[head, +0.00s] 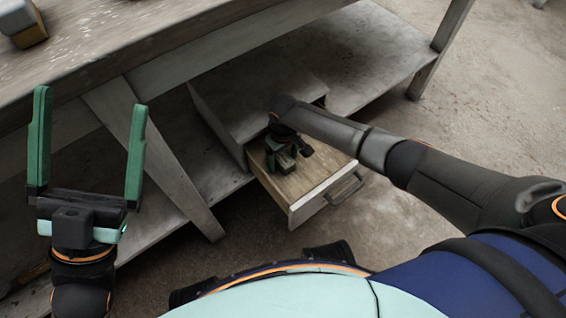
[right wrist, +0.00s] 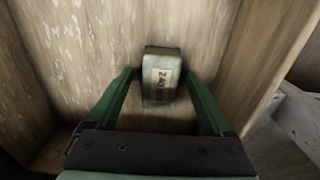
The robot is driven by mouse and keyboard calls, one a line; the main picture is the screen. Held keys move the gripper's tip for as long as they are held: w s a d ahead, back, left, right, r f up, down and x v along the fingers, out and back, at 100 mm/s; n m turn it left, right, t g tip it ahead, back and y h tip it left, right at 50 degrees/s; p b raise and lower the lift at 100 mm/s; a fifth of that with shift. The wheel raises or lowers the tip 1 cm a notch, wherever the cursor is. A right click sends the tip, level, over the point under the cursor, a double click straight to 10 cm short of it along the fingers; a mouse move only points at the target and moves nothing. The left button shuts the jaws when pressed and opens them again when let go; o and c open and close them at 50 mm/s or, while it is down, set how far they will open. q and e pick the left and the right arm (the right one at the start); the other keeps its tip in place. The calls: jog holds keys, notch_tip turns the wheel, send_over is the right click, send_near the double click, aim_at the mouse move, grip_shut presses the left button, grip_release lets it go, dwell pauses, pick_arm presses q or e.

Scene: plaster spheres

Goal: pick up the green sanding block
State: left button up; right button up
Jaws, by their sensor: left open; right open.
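The green sanding block (right wrist: 161,80), with a pale label reading 240, lies on the wooden floor of the open drawer (head: 312,198). In the right wrist view it sits between the tips of my open right gripper (right wrist: 158,76), with a gap on each side. In the head view my right gripper (head: 281,158) reaches down into the drawer and hides most of the block. My left gripper (head: 90,100) is open and empty, in front of the workbench and well away from the drawer.
The drawer's side walls (right wrist: 262,60) stand close around my right gripper. The drawer has a metal handle (head: 345,190) and hangs below a worn workbench (head: 110,40). A small block-like object (head: 22,24) rests on the bench top. A lower shelf (head: 370,60) is bare.

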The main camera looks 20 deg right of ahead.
jog(key=shift+r, duration=0.1)
grip_shut()
dwell(0.6)
